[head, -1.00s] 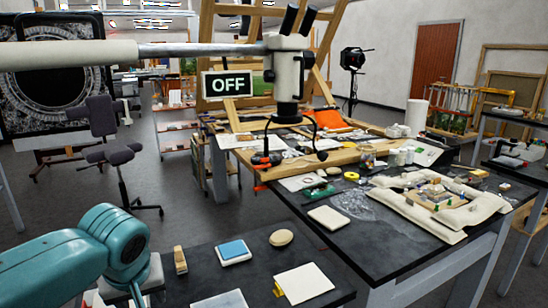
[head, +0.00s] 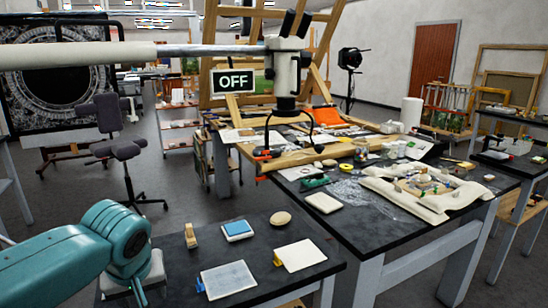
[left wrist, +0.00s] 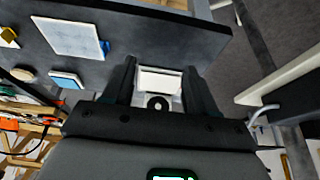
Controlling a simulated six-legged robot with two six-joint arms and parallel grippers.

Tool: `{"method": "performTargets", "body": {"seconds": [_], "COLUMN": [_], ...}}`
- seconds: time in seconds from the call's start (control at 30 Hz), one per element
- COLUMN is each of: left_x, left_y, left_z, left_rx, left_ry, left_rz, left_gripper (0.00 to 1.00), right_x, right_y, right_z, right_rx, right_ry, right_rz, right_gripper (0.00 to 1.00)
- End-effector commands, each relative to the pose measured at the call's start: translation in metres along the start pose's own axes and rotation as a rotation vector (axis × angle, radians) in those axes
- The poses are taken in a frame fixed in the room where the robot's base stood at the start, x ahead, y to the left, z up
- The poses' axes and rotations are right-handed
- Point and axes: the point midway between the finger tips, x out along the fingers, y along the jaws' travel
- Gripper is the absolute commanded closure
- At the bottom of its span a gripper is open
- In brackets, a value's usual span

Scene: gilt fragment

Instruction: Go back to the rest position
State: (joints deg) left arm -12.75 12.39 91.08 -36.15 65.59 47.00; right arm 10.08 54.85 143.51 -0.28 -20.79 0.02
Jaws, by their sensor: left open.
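My left arm comes in from the left in the head view, its teal wrist (head: 128,240) over the near dark table (head: 185,262). In the left wrist view my left gripper (left wrist: 160,72) is open, its two dark fingers apart. A white block (left wrist: 160,80) with a dark round mark below it shows between the fingers. A white piece also shows beside my wrist in the head view (head: 152,270); I cannot tell whether the fingers touch it. My right gripper is not in view.
The near table holds a grey-white panel (head: 228,279), a cream panel (head: 300,255), a blue-topped block (head: 237,230), a wooden block (head: 191,236) and an oval stone (head: 281,218). A boom instrument (head: 288,75) hangs beyond. A cushioned tray (head: 385,187) lies on the right-hand table.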

Motion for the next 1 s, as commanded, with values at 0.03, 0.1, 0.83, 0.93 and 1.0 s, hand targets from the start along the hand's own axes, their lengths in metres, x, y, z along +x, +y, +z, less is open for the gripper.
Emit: {"method": "performTargets", "body": {"seconds": [0.03, 0.1, 0.83, 0.93, 1.0], "left_x": [0.000, 0.017, 0.224, 0.233, 0.233], "left_y": [0.000, 0.008, 0.055, 0.039, 0.029], "left_z": [0.000, 0.006, 0.259, 0.314, 0.340], "left_rx": [0.000, 0.034, 0.243, 0.215, 0.204], "left_ry": [0.000, -0.028, -0.423, -0.450, -0.457], "left_rz": [0.000, 0.015, 0.391, 0.409, 0.404], "left_gripper": [0.43, 0.43, 0.43, 0.43, 0.43], "right_x": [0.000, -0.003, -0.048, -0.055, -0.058], "right_y": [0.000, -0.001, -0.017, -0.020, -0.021], "right_z": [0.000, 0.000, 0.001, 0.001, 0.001], "right_rx": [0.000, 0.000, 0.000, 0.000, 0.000], "right_ry": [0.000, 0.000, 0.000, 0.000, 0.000], "right_rz": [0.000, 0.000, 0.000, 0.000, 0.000], "right_gripper": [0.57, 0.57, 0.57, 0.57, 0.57]}}
